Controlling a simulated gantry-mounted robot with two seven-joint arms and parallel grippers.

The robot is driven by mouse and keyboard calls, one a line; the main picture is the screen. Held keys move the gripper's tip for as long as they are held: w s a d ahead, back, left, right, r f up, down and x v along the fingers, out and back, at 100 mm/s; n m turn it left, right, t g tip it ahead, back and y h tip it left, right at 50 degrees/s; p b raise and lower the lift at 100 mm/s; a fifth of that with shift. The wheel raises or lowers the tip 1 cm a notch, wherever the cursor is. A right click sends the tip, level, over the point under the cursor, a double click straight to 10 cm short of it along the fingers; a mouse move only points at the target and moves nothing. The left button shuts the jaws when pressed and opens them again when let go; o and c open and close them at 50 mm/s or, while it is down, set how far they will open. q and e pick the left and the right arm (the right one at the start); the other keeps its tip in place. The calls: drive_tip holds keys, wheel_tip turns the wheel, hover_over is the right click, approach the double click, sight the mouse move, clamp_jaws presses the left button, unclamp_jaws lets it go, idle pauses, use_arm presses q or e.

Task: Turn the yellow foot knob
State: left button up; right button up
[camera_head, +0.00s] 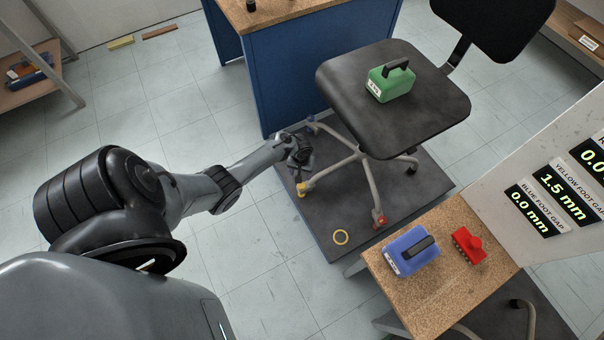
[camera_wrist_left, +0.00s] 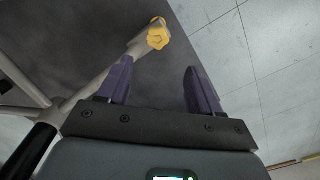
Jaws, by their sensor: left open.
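The yellow foot knob (camera_head: 301,189) is at the end of a chair-base leg, near the left edge of the dark platform. In the left wrist view the lobed yellow knob (camera_wrist_left: 158,38) is ahead of the fingertips, near the top. My left gripper (camera_head: 302,170) is close to that leg; in its wrist view the two purple fingers (camera_wrist_left: 158,70) are apart with nothing between them. The knob lies beyond the gap, roughly centred on it, and looks apart from the fingers. A display (camera_head: 564,191) reads yellow foot gap 1.5 mm. My right gripper is out of view.
The chair (camera_head: 375,95) carries a green handled weight (camera_head: 390,82) on its seat. A blue cabinet (camera_head: 300,75) stands behind; a small table (camera_head: 435,285) holds a blue weight (camera_head: 408,252).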

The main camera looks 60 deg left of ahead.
sight(302, 186)
use_arm(q)
wheel_tip(302, 186, down, 9)
drive_tip(key=b, duration=0.8)
drive_tip(key=shift+d+f, duration=0.15)
drive_tip(key=shift+f, duration=0.05)
drive_tip(key=shift+w+d+f+b, duration=0.1)
drive_tip(key=shift+f+b, duration=0.3)
drive_tip(key=shift+f, duration=0.1)
drive_tip(key=c, duration=1)
drive_tip(key=shift+c, duration=0.2)
drive_tip(key=shift+m, duration=0.4)
